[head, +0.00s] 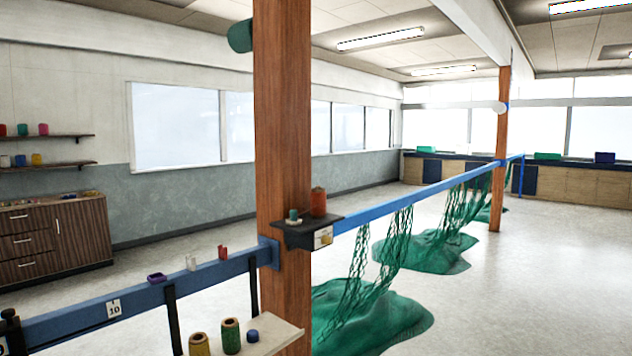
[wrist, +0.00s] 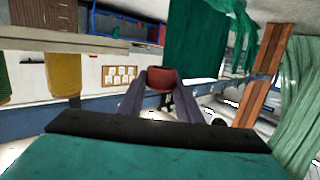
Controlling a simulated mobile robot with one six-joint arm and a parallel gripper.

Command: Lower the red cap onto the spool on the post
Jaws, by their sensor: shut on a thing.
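My gripper (wrist: 161,76) shows in the wrist view, with its two grey-purple fingers closed on either side of the red cap (wrist: 162,80). The cap sits at the fingertips, clear of any spool that I can make out. In the head view a reddish-brown spool (head: 318,202) stands upright on a small dark bracket (head: 308,229) on the wooden post (head: 282,120). A small teal piece (head: 293,214) stands on the bracket beside it. My gripper and the red cap do not show in the head view.
A light shelf (head: 282,342) holds a yellow spool (head: 199,345), a green spool (head: 231,336) and a blue cap (head: 252,336). A blue rail (head: 205,276) carries small trays and holders. Green nets (head: 385,325) hang to the floor at right.

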